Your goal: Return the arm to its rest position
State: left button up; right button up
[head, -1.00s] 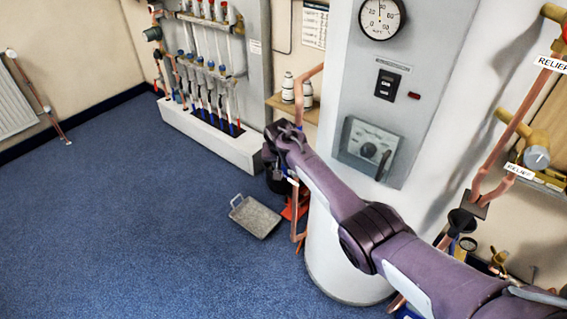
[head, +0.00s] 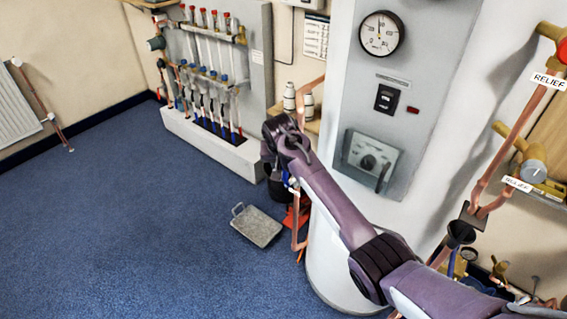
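My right arm comes in from the lower right and reaches across the front of the white cylinder (head: 335,265). Its purple links end in a dark wrist and gripper (head: 281,136) in front of the gap between the cylinder and the manifold. The fingers are too small and dark to make out, and I see nothing clearly held. My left arm and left gripper are not in view.
The manifold with its pipes (head: 210,70) stands on a white plinth (head: 212,150) at the back wall. A grey metal tray (head: 257,225) lies on the blue floor. A control panel (head: 375,110), relief valve (head: 533,171) and black funnel (head: 461,232) are near the arm. The left floor is clear.

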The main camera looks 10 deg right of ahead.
dwell(0.4)
jog(key=s+d+f+n+g, duration=0.1)
jog(key=s+f, duration=0.6)
jog(key=f, duration=0.4)
jog(key=s+d+f+n+y, duration=0.1)
jog(key=s+f, duration=0.6)
jog(key=f, duration=0.4)
jog(key=s+d+f+n+g, duration=0.1)
jog(key=s+f, duration=0.6)
jog(key=f, duration=0.5)
jog(key=s+d+f+n, duration=0.1)
jog(key=s+f, duration=0.4)
jog(key=s, duration=0.8)
jog(key=s+d+f+g, duration=0.1)
jog(key=s+f, duration=0.4)
jog(key=s, duration=0.8)
jog(key=s+d+f+n, duration=0.1)
jog(key=s+f, duration=0.4)
jog(key=s, duration=0.8)
jog(key=shift+s+d+f+n+y, duration=0.15)
jog(key=shift+d+n+y, duration=0.2)
jog(key=shift+d, duration=0.25)
